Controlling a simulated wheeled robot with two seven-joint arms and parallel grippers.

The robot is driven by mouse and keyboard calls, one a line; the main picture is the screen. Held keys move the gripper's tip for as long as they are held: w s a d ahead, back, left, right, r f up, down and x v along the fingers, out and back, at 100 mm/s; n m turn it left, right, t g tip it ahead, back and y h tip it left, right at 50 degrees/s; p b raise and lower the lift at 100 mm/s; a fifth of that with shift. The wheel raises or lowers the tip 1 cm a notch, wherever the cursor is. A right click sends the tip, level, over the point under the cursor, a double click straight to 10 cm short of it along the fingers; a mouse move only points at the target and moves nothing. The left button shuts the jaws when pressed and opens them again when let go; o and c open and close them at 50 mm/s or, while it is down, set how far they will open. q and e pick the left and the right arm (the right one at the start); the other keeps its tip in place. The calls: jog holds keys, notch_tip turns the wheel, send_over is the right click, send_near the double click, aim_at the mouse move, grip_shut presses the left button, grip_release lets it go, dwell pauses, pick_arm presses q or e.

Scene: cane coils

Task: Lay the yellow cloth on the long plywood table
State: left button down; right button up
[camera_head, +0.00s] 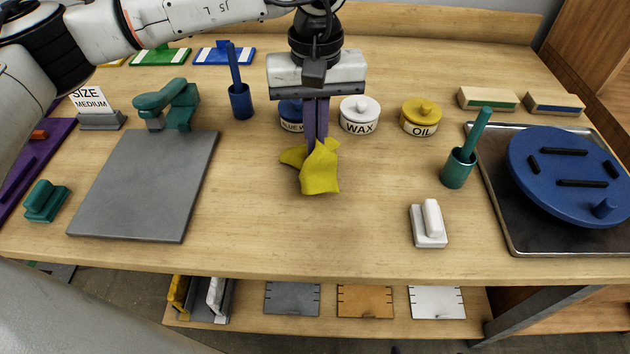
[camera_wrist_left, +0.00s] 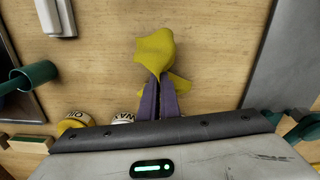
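The yellow cloth (camera_head: 321,170) hangs bunched from my left gripper (camera_head: 316,140) in the head view, over the middle of the long plywood table (camera_head: 270,220). The gripper's purple fingers point down and are closed together on the cloth. The left wrist view shows the cloth (camera_wrist_left: 156,52) at the fingertips (camera_wrist_left: 158,88), with a fold sticking out to one side. Whether the cloth's lower edge touches the table, I cannot tell. My right gripper is not in view.
Behind the cloth stand a blue-labelled jar (camera_head: 291,112), a white WAX jar (camera_head: 360,116) and a yellow OIL jar (camera_head: 420,118). A grey board (camera_head: 148,185) lies left. A white block (camera_head: 429,224), green cup (camera_head: 459,168) and metal tray (camera_head: 510,225) are right. Bare wood lies in front.

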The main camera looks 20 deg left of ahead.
pick_arm(q)
jog(key=s+f, duration=0.2)
jog(key=s+d+f, duration=0.1)
jog(key=s+f, duration=0.1)
jog(key=s, duration=0.1)
jog(key=s+d+f, duration=0.1)
jog(key=s+f, duration=0.1)
jog(key=shift+s+d, duration=0.1)
jog(key=shift+s, duration=0.3)
jog(key=c, duration=1.6)
grip_release()
jog(key=shift+o, duration=0.2)
jog(key=shift+r, duration=0.1)
